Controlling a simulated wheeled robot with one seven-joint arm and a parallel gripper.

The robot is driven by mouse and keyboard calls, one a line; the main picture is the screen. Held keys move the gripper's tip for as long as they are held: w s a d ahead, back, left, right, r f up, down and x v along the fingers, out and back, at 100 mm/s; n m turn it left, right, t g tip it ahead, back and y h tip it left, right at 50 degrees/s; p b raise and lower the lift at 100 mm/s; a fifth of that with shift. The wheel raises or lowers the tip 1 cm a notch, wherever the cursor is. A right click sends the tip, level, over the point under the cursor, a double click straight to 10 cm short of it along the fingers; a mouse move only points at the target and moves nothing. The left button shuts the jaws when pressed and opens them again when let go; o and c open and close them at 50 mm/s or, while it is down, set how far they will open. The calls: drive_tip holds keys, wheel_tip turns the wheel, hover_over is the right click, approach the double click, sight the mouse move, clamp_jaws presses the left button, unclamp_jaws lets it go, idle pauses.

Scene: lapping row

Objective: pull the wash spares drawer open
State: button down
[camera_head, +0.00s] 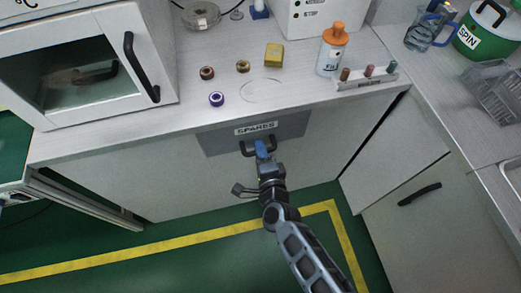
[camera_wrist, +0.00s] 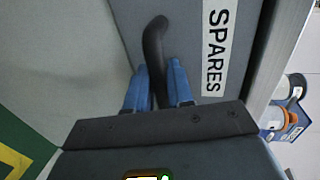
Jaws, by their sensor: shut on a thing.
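The spares drawer (camera_head: 289,131) has a grey front with a white SPARES label (camera_head: 256,128) and sits under the worktop. It looks flush with the cabinet front. Its black bar handle (camera_head: 246,149) is below the label; it also shows in the wrist view (camera_wrist: 154,45). My gripper (camera_head: 262,150) has blue fingers and is at the handle. In the wrist view, the two fingers (camera_wrist: 160,85) lie on either side of the handle and are shut on it. Part of the handle is hidden behind the fingers.
The worktop (camera_head: 180,118) above holds small rings, a yellow block (camera_head: 274,54), an orange-capped bottle (camera_head: 331,50) and a small rack (camera_head: 367,80). An oven-like box (camera_head: 85,70) stands left. A cabinet with a black handle (camera_head: 419,194) is at right. The green floor in front is clear.

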drive_tip(key=shift+s, duration=0.1)
drive_tip(key=f+b+v, duration=0.3)
drive_tip(key=f+v, duration=0.1)
drive_tip(key=v, duration=1.6)
drive_tip(key=shift+s+d, duration=0.3)
drive_tip(key=shift+s, duration=0.35)
drive_tip(key=shift+f, duration=0.15)
drive_tip(key=c, duration=1.2)
unclamp_jaws()
drive_tip(key=shift+o, duration=0.2)
drive_tip(key=b+v, duration=0.1)
drive_tip(key=v, duration=0.7)
drive_tip(key=shift+w, duration=0.15)
